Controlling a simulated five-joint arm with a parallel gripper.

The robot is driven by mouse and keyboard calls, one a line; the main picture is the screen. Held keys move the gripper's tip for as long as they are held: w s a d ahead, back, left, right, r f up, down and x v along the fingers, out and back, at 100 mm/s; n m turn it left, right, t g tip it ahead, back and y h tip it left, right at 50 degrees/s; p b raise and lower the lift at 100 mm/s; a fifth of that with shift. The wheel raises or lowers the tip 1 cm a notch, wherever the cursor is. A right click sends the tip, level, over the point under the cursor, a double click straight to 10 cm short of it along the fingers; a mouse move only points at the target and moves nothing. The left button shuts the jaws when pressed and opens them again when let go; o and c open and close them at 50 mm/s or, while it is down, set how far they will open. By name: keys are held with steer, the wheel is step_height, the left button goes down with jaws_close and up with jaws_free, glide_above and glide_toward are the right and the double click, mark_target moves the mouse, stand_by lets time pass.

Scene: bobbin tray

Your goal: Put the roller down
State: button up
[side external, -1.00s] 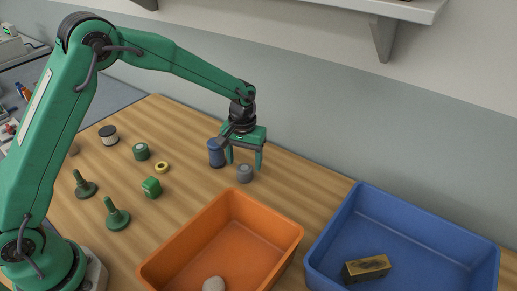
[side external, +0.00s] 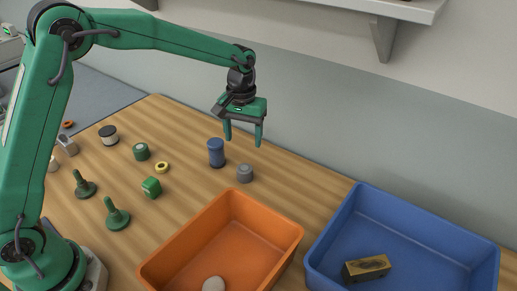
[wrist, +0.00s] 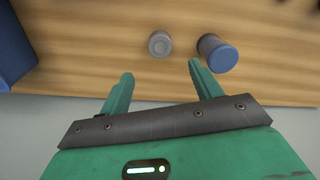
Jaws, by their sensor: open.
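A short grey roller-like cylinder (side external: 245,173) stands upright on the wooden table. It also shows in the wrist view (wrist: 159,44), ahead of the gap between the fingertips. A taller dark blue spool (side external: 216,153) stands upright just left of it; in the wrist view the blue spool (wrist: 217,53) is on the right, near the right fingertip. The frames do not show which of the two is the roller. My gripper (side external: 243,142) is open and empty, raised above the table behind the grey cylinder. Both fingers (wrist: 160,70) show clear in the wrist view, with nothing between them.
An orange bin (side external: 232,240) holds a pale rounded object (side external: 214,284). A blue bin (side external: 345,228) to the right holds a brass-coloured block (side external: 367,268). Several small green, yellow and dark parts stand left. A wall runs close behind the table.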

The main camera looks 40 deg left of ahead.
steer(key=s+a+r+m+t, duration=0.25)
steer(key=s+a+r, duration=0.35)
steer(key=s+r, duration=0.6)
steer(key=s+a+t, duration=0.1)
steer(key=s, duration=0.6)
steer(key=s+a+t, duration=0.2)
steer(key=s, duration=0.6)
steer(key=shift+s+a+m, duration=0.25)
steer(key=shift+a+m, duration=0.05)
steer(key=shift+m, duration=0.15)
